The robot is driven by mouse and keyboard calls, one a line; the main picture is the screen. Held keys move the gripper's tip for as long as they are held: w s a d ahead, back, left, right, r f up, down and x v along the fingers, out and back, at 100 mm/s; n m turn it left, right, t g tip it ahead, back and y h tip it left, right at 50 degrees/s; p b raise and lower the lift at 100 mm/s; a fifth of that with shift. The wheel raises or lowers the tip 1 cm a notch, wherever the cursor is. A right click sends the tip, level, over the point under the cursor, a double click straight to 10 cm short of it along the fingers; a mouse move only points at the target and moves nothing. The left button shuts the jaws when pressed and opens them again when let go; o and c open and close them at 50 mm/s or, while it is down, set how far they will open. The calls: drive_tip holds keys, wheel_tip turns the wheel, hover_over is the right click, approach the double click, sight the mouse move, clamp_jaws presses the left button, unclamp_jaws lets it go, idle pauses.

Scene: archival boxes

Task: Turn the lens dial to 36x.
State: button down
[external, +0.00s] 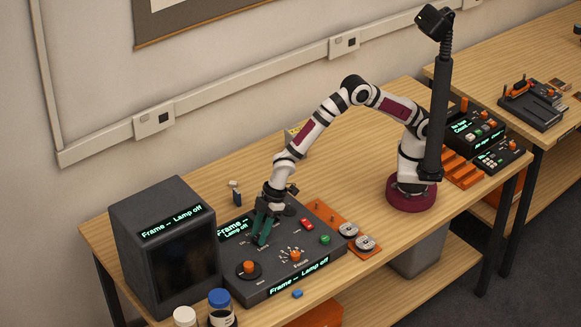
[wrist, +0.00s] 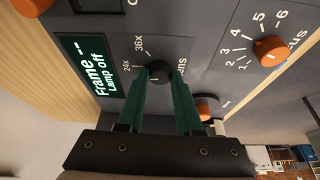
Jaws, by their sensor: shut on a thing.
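The lens dial (wrist: 159,71) is a small black knob on the dark grey control panel (wrist: 195,22). The labels 24x and 36x show beside it in the wrist view; I cannot tell which mark it points to. My gripper (wrist: 160,82) has its two green fingers on either side of the dial, shut on it. In the external view my gripper (external: 262,232) reaches down to the left part of the panel (external: 270,283), and its fingers hide the dial. The panel display (wrist: 90,65) reads "Frame -- Lamp off".
An orange focus knob (wrist: 271,50) sits near the dial. The panel also has a red switch (external: 306,224) and a green button (external: 325,239). A dark viewer box (external: 165,250) stands left of the panel. A blue-lidded jar (external: 220,300) and small blue block (external: 297,294) lie in front.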

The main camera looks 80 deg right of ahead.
drive_tip(key=m+h, duration=0.1)
drive_tip(key=m, duration=0.2)
drive_tip(key=m+t+h, duration=0.1)
drive_tip(key=m, duration=0.2)
drive_tip(key=shift+s+a+m, duration=0.2)
drive_tip(key=shift+m, duration=0.1)
drive_tip(key=m+h, duration=0.1)
drive_tip(key=m, duration=0.2)
drive_tip(key=m+h, duration=0.1)
drive_tip(key=m, duration=0.1)
drive_tip(key=shift+a+m, duration=0.2)
drive_tip(key=shift+m, duration=0.2)
drive_tip(key=shift+h, duration=0.3)
drive_tip(key=shift+f, duration=0.1)
drive_tip(key=c, duration=0.6)
unclamp_jaws()
drive_tip(key=v, duration=1.6)
drive_tip(key=shift+w, duration=0.2)
